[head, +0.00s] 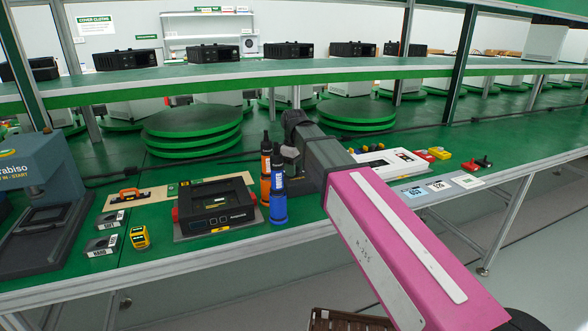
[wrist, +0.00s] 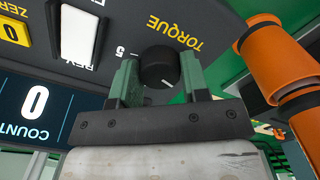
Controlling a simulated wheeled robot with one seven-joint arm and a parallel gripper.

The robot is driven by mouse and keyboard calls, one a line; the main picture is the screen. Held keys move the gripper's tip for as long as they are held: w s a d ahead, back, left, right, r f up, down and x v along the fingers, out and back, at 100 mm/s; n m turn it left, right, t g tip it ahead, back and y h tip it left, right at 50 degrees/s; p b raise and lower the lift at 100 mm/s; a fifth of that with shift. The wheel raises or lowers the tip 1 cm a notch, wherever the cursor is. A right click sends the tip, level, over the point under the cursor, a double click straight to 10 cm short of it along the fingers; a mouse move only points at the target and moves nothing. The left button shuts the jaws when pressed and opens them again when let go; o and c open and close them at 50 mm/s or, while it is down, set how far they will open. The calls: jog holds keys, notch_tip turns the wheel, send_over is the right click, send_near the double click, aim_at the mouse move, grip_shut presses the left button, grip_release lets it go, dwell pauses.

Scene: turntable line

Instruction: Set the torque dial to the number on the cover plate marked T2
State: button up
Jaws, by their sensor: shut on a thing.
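In the wrist view my gripper (wrist: 160,74) has its two green fingers on either side of the black torque dial (wrist: 157,62), shut on it. The word TORQUE is printed beside the dial. A 5 shows by the left finger; other scale numbers are hidden or out of view. A pale mark shows on the dial's lower edge, but I cannot tell which number it points to. In the head view my arm hides the dial. No plate marked T2 can be read; small cards (head: 438,186) lie at the right, their print too small to tell.
The panel also carries a white switch (wrist: 79,35) and a count display (wrist: 36,103) reading 0. An orange cylinder (wrist: 278,62) is close at the right. In the head view, orange (head: 265,180) and blue (head: 278,195) bottles and a black device (head: 215,203) stand beside my arm.

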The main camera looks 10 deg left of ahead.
jog(key=m, duration=0.6)
jog(key=shift+m, duration=0.3)
dwell(0.5)
jog(key=o, duration=0.9)
jog(key=shift+r, duration=0.1)
notch_tip(320, 180, up, 11)
jog(key=shift+f, duration=0.2)
jog(key=shift+s, duration=0.1)
